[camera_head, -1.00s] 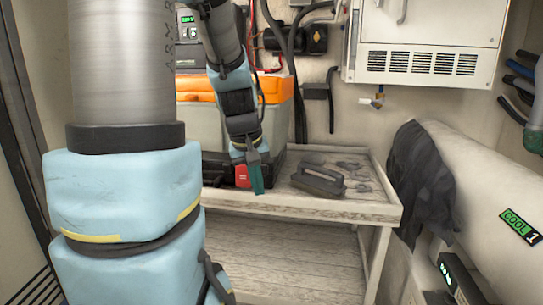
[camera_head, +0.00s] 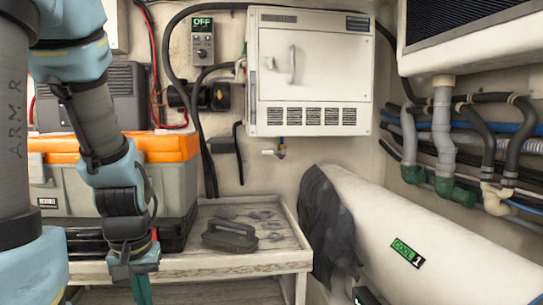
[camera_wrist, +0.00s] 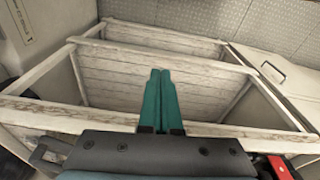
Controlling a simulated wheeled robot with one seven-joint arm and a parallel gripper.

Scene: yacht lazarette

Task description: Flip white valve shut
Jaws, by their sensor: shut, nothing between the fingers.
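On the right wall in the head view, a cream-white fitting (camera_head: 495,198) sits among the pipes, beside two green fittings (camera_head: 455,192). It looks like a valve, but its handle position is too small to tell. A small pale tap (camera_head: 273,152) with a blue end hangs under the white wall cabinet; I cannot tell which of the two is the white valve. My gripper (camera_head: 143,291) is low at the left, far from both. Its green fingers (camera_wrist: 160,75) are together and empty in the wrist view, over a wooden shelf frame.
A wooden bench (camera_head: 280,262) holds a dark handled block (camera_head: 229,237). An orange-and-grey case (camera_head: 165,170) stands behind my arm. A white cylindrical tank (camera_head: 440,250) with a dark cloth (camera_head: 325,220) lies below the pipes. The white cabinet (camera_head: 310,75) hangs at the centre.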

